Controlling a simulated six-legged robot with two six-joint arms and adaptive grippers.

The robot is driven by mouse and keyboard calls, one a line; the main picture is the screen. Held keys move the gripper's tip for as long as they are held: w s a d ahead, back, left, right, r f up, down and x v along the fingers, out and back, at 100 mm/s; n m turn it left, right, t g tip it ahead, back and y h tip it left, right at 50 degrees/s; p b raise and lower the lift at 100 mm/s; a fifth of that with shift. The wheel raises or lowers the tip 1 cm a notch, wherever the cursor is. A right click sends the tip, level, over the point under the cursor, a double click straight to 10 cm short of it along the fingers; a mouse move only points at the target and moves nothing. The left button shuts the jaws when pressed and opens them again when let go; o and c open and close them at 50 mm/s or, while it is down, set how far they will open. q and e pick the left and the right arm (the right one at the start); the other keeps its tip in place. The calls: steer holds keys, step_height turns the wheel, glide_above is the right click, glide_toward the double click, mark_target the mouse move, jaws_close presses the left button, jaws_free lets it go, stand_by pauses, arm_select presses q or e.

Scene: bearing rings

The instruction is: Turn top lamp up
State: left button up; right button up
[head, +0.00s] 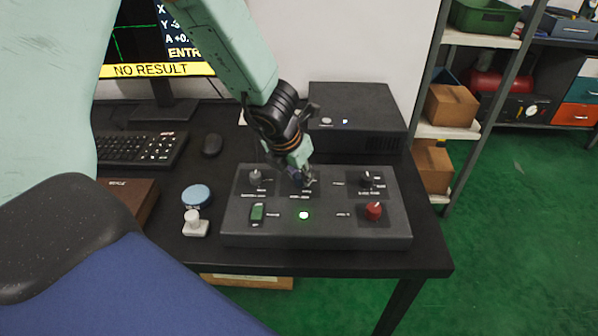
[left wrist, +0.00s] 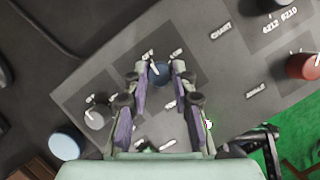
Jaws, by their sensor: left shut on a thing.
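A dark control box (head: 317,235) lies on the black table with knobs on its top. My left gripper (head: 306,181) reaches down to the middle of its back row. In the left wrist view the fingers (left wrist: 160,82) are closed around a dark blue knob (left wrist: 158,73) with a pale pointer mark. The fingers largely hide this knob in the head view. A grey knob (head: 255,175) is to its left and a black knob (head: 368,178) to its right. A red knob (head: 374,211) is at front right. A green light (head: 304,215) glows at front middle. My right gripper is not in view.
A black box (head: 357,112) stands behind the control box. A blue round lid (head: 196,194) and a small white piece (head: 195,226) are at its left, with a mouse (head: 212,145) and keyboard (head: 138,148) further back. A monitor (head: 160,70) reads "NO RESULT". Shelves (head: 448,131) stand at right.

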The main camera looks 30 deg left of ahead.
arm_select(q)
jaws_close()
